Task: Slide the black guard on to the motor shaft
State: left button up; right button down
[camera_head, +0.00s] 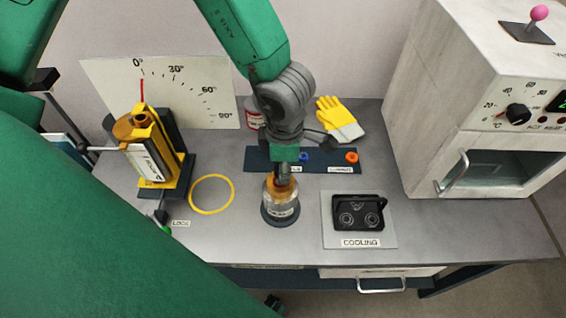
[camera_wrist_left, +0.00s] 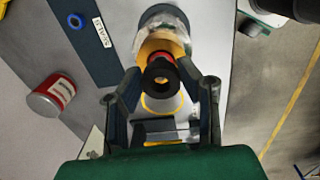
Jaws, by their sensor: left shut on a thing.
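A clear-walled unit (camera_head: 281,202) with an orange-yellow top stands upright on a round dark base, right of the yellow ring on the bench. It also shows in the left wrist view (camera_wrist_left: 162,25). My left gripper (camera_head: 284,172) points down over its top and hides much of it. In the left wrist view, the left gripper (camera_wrist_left: 163,80) is shut on a black hollow piece, which looks like the guard (camera_wrist_left: 160,71). A red ring shows just behind the guard, in line with the unit. I cannot tell how far the guard is on a shaft. My right gripper is out of view.
A grey plate with a black cooling block (camera_head: 358,216) stands to the right. A yellow tilting stand (camera_head: 148,155) is at the left, beside a yellow ring (camera_head: 212,194). Behind are a dark seals strip (camera_head: 342,160), yellow gloves (camera_head: 339,117) and a red can (camera_head: 253,112). A white oven (camera_head: 480,100) bounds the right.

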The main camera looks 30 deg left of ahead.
pick_arm(q)
jog(key=shift+d+r, duration=0.1)
jog(key=shift+d, duration=0.5)
jog(key=shift+d+r, duration=0.1)
jog(key=shift+d, duration=0.2)
jog(key=shift+a, duration=0.65)
jog(key=shift+a+p, duration=0.4)
jog(key=shift+a, duration=0.5)
jog(key=shift+d, duration=0.45)
jog(key=shift+a+f, duration=0.25)
jog(key=shift+a, duration=0.35)
jog(key=shift+s+d, duration=0.1)
jog(key=shift+d, duration=0.1)
jog(key=shift+c, duration=0.4)
jog(key=shift+d+f, duration=0.1)
jog(key=shift+d, duration=0.05)
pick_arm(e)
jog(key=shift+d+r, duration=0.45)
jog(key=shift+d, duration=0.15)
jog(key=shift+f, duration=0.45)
